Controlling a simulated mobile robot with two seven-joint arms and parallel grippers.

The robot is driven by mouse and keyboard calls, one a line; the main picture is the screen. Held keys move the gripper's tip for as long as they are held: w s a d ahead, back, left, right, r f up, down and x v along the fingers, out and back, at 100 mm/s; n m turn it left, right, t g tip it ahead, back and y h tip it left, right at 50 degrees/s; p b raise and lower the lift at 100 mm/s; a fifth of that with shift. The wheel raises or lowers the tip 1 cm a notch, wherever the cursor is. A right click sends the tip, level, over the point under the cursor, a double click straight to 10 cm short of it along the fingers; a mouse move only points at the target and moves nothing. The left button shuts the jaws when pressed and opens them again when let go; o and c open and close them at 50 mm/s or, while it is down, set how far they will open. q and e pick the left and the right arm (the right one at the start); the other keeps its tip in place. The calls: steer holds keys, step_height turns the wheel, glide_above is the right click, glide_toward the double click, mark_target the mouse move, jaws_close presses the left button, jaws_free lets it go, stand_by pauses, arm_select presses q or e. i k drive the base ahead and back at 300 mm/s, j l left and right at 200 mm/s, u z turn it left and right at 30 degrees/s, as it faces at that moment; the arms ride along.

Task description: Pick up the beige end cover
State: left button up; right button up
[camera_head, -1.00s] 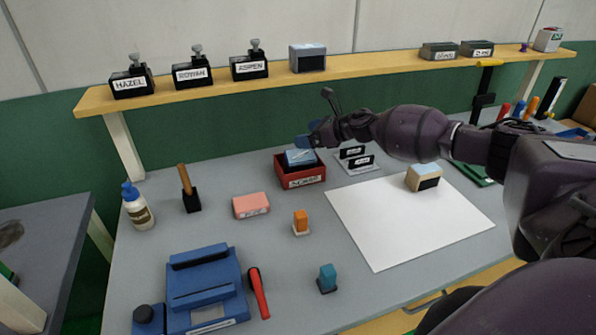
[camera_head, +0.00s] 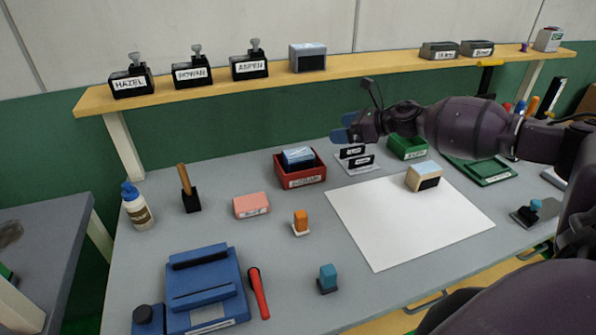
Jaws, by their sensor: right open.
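A beige block (camera_head: 421,176) with a light blue top and a black front face sits on the white sheet (camera_head: 390,225), near the sheet's back edge; it is the beige piece that best fits the end cover. My right gripper (camera_head: 345,129) reaches in from the right, with blue fingertips pointing left. It is open and seems empty, above the small black labelled holders (camera_head: 356,158), up and left of the beige block and apart from it. My left gripper is out of view.
A red bin (camera_head: 302,181) holds a blue piece; a green bin (camera_head: 407,148) stands behind the sheet. A pink block (camera_head: 251,205), an orange piece (camera_head: 301,219), a teal piece (camera_head: 327,277) and a blue fixture (camera_head: 205,290) stand on the table. A wooden shelf (camera_head: 350,68) spans the back.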

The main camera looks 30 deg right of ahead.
mark_target(425, 176)
steer(key=k+l, duration=1.2)
steer(key=k, duration=0.1)
